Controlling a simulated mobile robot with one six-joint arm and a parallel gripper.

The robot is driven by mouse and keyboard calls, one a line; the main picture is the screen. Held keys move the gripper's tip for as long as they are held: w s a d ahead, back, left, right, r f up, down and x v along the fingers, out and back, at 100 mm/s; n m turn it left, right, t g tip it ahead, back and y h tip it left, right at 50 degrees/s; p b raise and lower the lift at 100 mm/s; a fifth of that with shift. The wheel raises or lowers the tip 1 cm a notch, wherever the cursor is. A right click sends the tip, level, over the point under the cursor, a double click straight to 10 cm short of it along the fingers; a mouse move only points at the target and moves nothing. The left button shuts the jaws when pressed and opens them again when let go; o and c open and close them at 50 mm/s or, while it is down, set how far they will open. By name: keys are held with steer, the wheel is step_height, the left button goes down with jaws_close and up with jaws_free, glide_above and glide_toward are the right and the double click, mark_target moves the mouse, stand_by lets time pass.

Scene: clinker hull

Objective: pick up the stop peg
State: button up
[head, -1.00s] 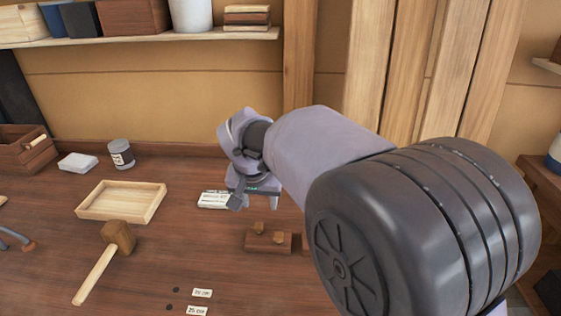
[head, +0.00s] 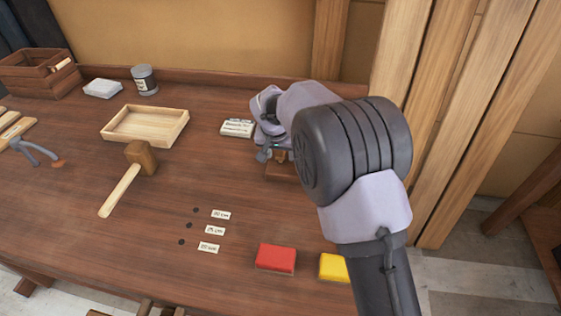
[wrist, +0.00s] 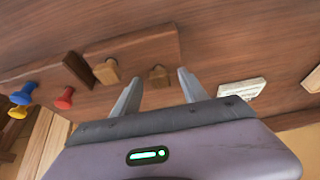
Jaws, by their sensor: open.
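A low wooden block (head: 284,173) lies on the bench under my gripper, mostly hidden by my arm in the head view. In the wrist view it shows as a brown board (wrist: 135,52) carrying small wooden pegs. One peg (wrist: 158,76) appears between my fingertips; another peg (wrist: 107,72) stands to the left, outside the fingers, beside a dark block. I cannot tell for sure which is the stop peg. My gripper (wrist: 158,88) is open with nothing held; its fingers point toward the board. In the head view my gripper (head: 276,155) is partly hidden.
A white printed card (head: 237,128) lies left of my gripper. Red, blue and yellow knobs (wrist: 64,98) show at left in the wrist view. A wooden tray (head: 146,125), a mallet (head: 130,178) and a red box (head: 276,259) are on the bench. The middle-front bench is partly clear.

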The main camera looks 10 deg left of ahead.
steer(key=shift+w, duration=0.1)
jaws_close()
steer(key=shift+r, duration=0.1)
